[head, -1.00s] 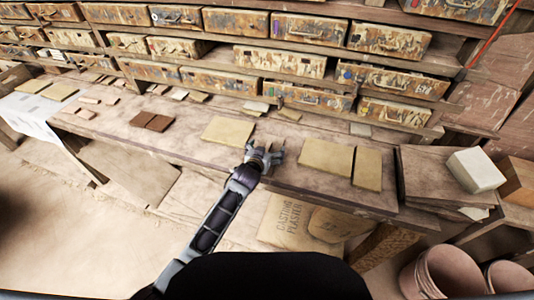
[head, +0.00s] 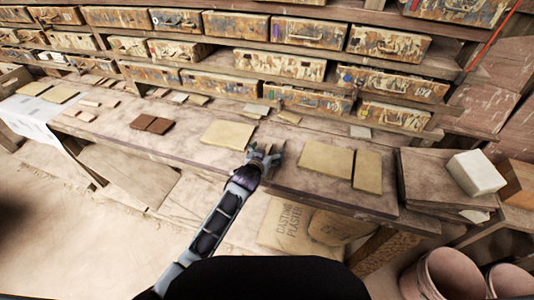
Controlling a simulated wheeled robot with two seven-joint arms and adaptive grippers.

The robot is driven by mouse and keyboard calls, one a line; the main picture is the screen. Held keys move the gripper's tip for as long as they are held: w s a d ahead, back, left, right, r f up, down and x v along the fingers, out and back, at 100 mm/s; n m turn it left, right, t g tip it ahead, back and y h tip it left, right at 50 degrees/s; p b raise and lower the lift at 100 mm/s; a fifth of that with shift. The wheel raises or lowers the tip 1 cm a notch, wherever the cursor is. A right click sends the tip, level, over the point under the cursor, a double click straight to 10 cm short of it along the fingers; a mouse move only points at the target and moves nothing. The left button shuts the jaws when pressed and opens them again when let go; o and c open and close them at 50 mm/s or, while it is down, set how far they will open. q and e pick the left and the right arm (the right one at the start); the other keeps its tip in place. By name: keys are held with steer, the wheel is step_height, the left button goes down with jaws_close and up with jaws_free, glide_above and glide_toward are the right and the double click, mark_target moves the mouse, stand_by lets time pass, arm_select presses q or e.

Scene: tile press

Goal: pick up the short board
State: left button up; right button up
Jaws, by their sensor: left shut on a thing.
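My left gripper (head: 264,157) is over the front part of the workbench (head: 180,127), between the tan boards. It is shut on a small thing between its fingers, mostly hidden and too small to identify. A squarish tan board (head: 228,134) lies flat to its upper left. A larger tan board (head: 326,159) and a narrower tan board (head: 368,170) lie side by side to its right, apart from the gripper. I cannot tell which piece is the short board. My right gripper is not in view.
Two dark brown tiles (head: 151,124) lie further left on the bench. A white block (head: 476,173) sits on stacked slabs at the right. Painted drawers (head: 310,101) line the shelves behind. A plaster bag (head: 290,222) and buckets (head: 442,272) stand below the front edge.

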mark_target(267, 151)
arm_select(q)
step_height(267, 151, up, 10)
steer(key=shift+f, duration=0.25)
steer(key=shift+r, duration=0.15)
stand_by(0.7)
